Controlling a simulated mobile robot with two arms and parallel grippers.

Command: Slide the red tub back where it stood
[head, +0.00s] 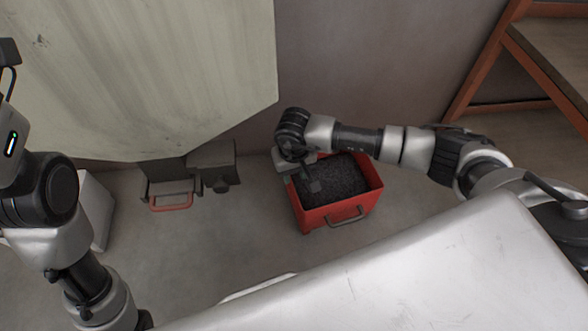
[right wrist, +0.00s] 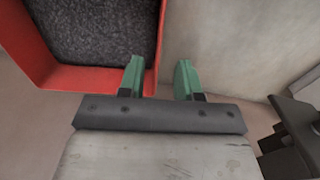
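The red tub (head: 318,219) stands on the floor near the wall, filled with dark pellets (head: 345,178). A handle (head: 347,216) is on its near face. My right gripper (head: 307,187) is at the tub's left wall. In the right wrist view, my right gripper (right wrist: 160,78) has its two green fingers apart. One finger is over the pellet side of the red tub's wall (right wrist: 152,55), the other is outside it, with a visible gap to the wall. My left arm shows at the left of the head view; its gripper is out of the picture.
A large pale hopper (head: 140,70) hangs at the upper left. Below it is a dark grey spout assembly (head: 212,165) with a red handle (head: 170,202). An orange-framed shelf (head: 490,60) stands at the right. The floor (head: 235,230) left of the tub is clear.

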